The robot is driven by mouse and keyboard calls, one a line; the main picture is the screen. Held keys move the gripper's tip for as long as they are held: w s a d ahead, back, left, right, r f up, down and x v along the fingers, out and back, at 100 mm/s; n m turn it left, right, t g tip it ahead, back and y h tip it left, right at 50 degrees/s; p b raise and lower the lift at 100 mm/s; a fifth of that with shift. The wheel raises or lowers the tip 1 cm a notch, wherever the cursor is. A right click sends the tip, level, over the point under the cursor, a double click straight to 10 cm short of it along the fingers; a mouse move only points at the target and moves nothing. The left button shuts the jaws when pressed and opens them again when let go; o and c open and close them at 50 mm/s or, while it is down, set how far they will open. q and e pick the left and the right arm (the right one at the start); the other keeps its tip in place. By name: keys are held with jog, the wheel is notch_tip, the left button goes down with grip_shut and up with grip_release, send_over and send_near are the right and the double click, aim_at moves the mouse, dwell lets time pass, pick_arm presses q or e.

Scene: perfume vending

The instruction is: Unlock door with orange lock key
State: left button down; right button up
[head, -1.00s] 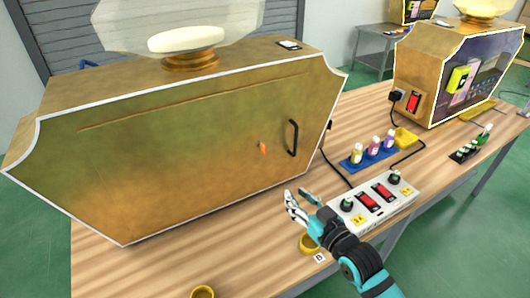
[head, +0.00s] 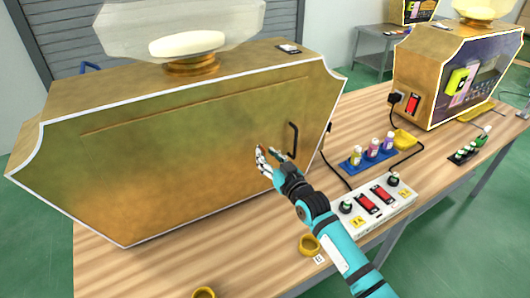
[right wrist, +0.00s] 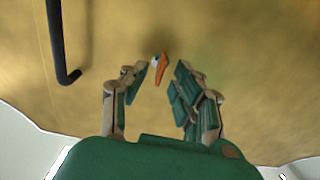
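The orange lock key (right wrist: 161,66) sticks out from the gold door (right wrist: 250,60) in the right wrist view. The gold door (head: 190,165) of the large machine also shows in the head view, closed, with a black handle (head: 292,140) on its right part. My right gripper (head: 268,156) is in front of the door, left of the handle, and hides the key in that view. In the right wrist view my right gripper (right wrist: 162,78) is open, its fingers on either side of the key with gaps. I cannot tell any contact. My left gripper is not in view.
The black handle (right wrist: 60,45) is close by on the left in the right wrist view. On the wooden table (head: 240,250) are a white switch box (head: 368,208), a blue rack of small bottles (head: 355,166) and gold rings (head: 309,243). A second machine (head: 425,75) stands at the back right.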

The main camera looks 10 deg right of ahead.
jog(key=shift+x, duration=0.95)
jog(key=shift+c, duration=0.3)
grip_shut()
